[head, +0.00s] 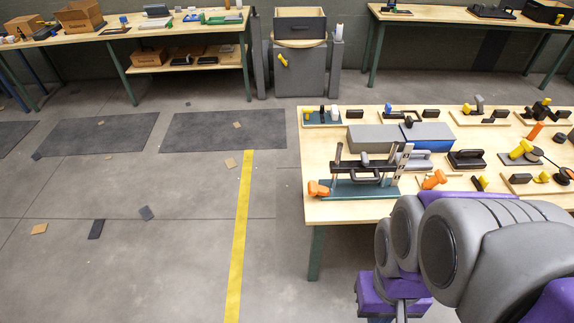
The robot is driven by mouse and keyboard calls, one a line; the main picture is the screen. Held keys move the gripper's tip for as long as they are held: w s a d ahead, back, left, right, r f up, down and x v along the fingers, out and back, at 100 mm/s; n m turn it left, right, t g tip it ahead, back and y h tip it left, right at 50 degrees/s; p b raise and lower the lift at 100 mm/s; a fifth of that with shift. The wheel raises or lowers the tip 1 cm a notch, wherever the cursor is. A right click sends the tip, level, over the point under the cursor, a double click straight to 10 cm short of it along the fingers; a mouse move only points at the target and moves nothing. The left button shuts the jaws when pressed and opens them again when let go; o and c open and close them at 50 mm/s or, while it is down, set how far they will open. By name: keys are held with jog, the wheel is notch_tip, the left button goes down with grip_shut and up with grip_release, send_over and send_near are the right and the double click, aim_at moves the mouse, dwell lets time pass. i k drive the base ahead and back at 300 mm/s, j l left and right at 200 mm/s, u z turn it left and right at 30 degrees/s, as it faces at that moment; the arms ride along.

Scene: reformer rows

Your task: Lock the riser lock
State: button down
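On the near left corner of the wooden workbench (350,212) stands a fixture with a teal base (350,190) and a black rail raised above it. A pale upright strip with holes (402,162) rises at the fixture's right end. An orange knob (318,188) sits at its left end, and another orange handle (434,179) lies to the right. I cannot tell which part is the riser lock or whether it is locked. My grey and purple arm fills the lower right, in front of the bench's near edge. I cannot make out my gripper's fingers.
Several small boards with black and yellow handles, one a yellow-handled piece (521,149), cover the bench's right side. A grey and blue box (400,137) lies behind the fixture. Open floor with a yellow stripe (240,230) lies left. Other benches and a grey cabinet (300,72) stand behind.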

aim_at(314, 189)
jog(key=i+j+z, duration=0.3)
jog(key=j, duration=1.75)
jog(key=k+j+z, duration=0.1)
jog(key=j+z, duration=0.2)
jog(key=j, duration=1.75)
